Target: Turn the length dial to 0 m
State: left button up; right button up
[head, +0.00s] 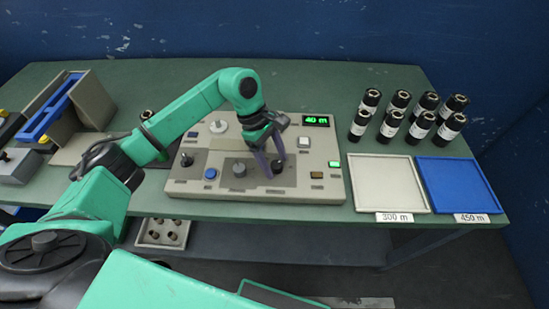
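The control panel (326,183) is a beige box on the green table, with a lit green display (316,121) that reads 40 m. A dark round dial (278,167) sits on the panel's front right part; I take it for the length dial, though its label is too small to read. My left gripper (275,167) comes down over this dial, with its two purple fingers apart on either side of it. I cannot tell whether the fingers press on the dial. My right gripper is not in view.
A grey knob (239,170), a blue button (210,174) and a lit green button (335,164) are also on the panel. Several black rolls (392,123) stand at the right, behind a beige tray (388,160) and a blue tray (457,185). A blue-and-beige machine (95,105) stands at the left.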

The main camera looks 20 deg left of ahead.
pick_arm(q)
grip_shut()
